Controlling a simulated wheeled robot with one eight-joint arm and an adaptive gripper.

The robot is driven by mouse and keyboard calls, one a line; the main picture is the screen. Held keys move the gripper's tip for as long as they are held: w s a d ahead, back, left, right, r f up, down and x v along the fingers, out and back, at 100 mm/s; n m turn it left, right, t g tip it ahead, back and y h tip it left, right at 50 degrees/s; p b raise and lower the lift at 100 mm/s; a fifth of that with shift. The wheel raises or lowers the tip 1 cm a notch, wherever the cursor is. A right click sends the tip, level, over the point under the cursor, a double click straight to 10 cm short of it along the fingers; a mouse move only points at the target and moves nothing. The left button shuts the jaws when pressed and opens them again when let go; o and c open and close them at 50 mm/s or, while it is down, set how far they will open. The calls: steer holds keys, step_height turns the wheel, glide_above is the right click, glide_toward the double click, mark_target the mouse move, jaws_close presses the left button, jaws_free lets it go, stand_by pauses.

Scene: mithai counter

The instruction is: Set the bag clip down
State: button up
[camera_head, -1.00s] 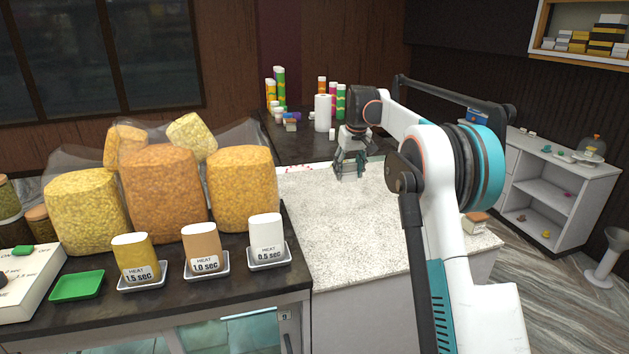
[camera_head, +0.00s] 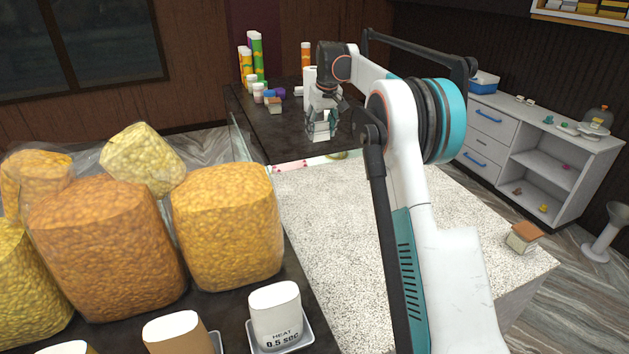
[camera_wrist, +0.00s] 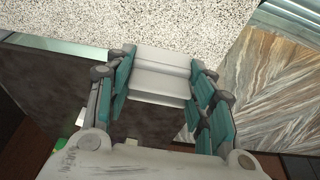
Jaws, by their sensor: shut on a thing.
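My gripper (camera_head: 321,128) is at the far end of my outstretched arm, near the back edge of the speckled counter (camera_head: 400,215). In the wrist view its teal fingers (camera_wrist: 160,85) are shut on a pale grey, stepped block (camera_wrist: 162,72), which I take as the bag clip. It sits between both finger pads, with the speckled counter and the floor seen beyond it. In the head view the block shows only as a small pale patch between the fingers. I cannot tell its exact height above the surface.
A dark counter (camera_head: 285,125) behind holds bottles, small jars and a white roll (camera_head: 309,88). Large bags of yellow snacks (camera_head: 225,225) stand at the left. A small brown-topped box (camera_head: 523,237) sits at the speckled counter's right edge. The counter's middle is clear.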

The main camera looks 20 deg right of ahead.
step_height(320, 180, down, 20)
steer(key=shift+s+r, duration=0.1)
steer(key=shift+r, duration=0.15)
steer(key=shift+s, duration=0.1)
steer(key=o, duration=0.5)
steer(key=shift+f, duration=0.15)
steer(key=o, duration=0.4)
steer(key=shift+o, duration=0.2)
